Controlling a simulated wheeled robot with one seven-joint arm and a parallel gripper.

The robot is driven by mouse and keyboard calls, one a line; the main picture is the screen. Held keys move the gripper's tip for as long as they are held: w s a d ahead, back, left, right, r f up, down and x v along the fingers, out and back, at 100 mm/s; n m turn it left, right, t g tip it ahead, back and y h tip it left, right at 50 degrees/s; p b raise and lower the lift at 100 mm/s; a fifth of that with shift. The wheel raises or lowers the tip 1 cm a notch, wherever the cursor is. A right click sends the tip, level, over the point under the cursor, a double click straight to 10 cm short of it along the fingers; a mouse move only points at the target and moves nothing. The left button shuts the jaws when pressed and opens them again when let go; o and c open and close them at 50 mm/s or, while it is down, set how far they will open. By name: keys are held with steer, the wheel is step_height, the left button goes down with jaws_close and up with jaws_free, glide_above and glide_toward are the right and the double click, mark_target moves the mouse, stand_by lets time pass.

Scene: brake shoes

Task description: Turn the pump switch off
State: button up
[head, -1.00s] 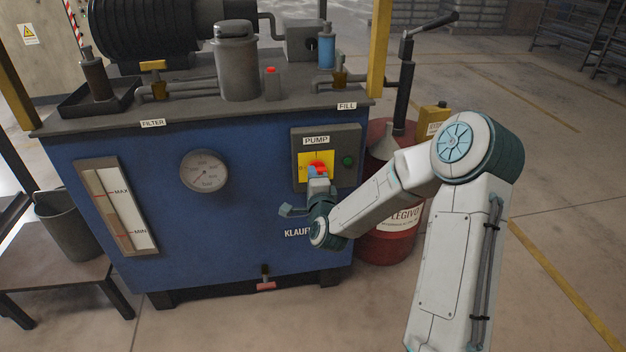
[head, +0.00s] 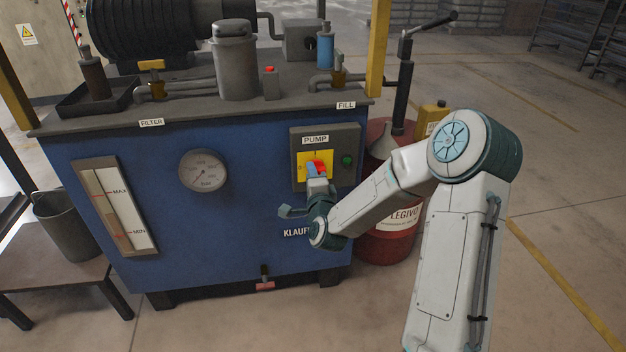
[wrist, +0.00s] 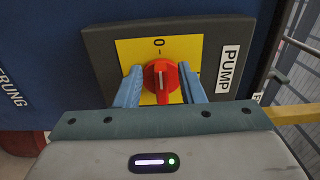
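The pump switch (head: 321,165) is a red rotary knob on a yellow plate (head: 301,160), on a grey box labelled PUMP. In the wrist view the knob (wrist: 161,82) lies between my gripper's two blue fingers (wrist: 160,84). The fingers are apart, one on each side of the knob's raised handle, with a little space seeming to show beside it. The handle's white line points towards the 0 mark at the top of that view. In the head view my gripper (head: 314,172) is at the switch and partly covers it.
A green button (head: 347,160) sits right of the switch on the same box. The box is on a blue tank (head: 235,235) with a round gauge (head: 203,171) and a level glass. A red drum (head: 385,243) stands behind my arm. The floor at right is clear.

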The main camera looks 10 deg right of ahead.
steer(key=s+p, duration=0.7)
steer(key=s, duration=0.4)
steer(key=shift+r+p, duration=0.3)
steer(key=shift+r, duration=0.05)
steer(key=s+p, duration=0.1)
steer(key=p, duration=0.3)
steer(key=shift+d, duration=0.1)
steer(key=s+p, duration=0.1)
steer(key=p, duration=0.3)
steer(key=shift+s+f, duration=0.25)
steer(key=shift+s, duration=0.15)
steer(key=shift+f, duration=0.1)
